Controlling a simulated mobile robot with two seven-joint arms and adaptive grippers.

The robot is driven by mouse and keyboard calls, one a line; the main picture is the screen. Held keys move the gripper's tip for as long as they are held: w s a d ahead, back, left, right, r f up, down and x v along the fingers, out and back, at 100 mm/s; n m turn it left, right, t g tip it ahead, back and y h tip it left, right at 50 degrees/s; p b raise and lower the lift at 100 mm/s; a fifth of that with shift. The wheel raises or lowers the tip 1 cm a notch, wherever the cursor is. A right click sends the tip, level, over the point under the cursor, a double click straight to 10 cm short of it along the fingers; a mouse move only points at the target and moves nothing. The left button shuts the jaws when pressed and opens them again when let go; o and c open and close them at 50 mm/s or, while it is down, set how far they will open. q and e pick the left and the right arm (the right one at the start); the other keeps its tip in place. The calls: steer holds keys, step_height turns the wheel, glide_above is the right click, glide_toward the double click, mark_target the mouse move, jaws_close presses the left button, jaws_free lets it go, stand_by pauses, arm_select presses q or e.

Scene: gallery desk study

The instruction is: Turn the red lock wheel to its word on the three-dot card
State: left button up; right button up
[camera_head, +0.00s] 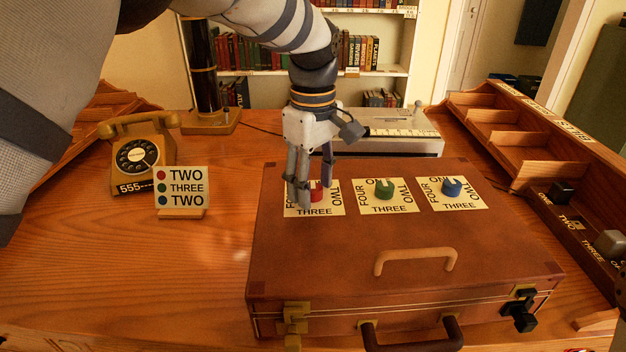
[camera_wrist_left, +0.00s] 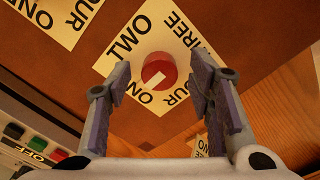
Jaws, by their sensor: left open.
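The red lock wheel (camera_head: 317,191) sits on the left word plate (camera_head: 329,209) on the brown case (camera_head: 300,249). In the left wrist view the red wheel (camera_wrist_left: 158,68) shows between my fingers, its pale pointer directed toward ONE. My left gripper (camera_head: 314,186) is open, pointing down over the wheel, one finger on each side; I cannot tell whether they touch it. It partly hides wheel and plate. The three-dot card (camera_head: 181,188) stands left of the case and reads red TWO, green THREE, blue TWO. My right gripper is out of view.
The green wheel (camera_head: 384,188) and blue wheel (camera_head: 452,187) sit on plates to the right. A pale handle (camera_head: 415,255) lies nearer on the lid. A telephone (camera_head: 139,152) stands behind the card. A grey machine (camera_head: 395,133) is behind the case, wooden racks (camera_head: 520,140) at right.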

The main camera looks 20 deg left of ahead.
arm_select(q)
jaws_close()
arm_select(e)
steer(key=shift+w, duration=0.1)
arm_select(q)
steer(key=m, duration=0.3)
steer(key=shift+r+m+p, duration=0.15)
steer(key=shift+m+p, duration=0.25)
steer(key=m, duration=0.4)
steer(key=shift+m, duration=0.3)
steer(key=m, duration=0.4)
steer(key=shift+m, duration=2.7)
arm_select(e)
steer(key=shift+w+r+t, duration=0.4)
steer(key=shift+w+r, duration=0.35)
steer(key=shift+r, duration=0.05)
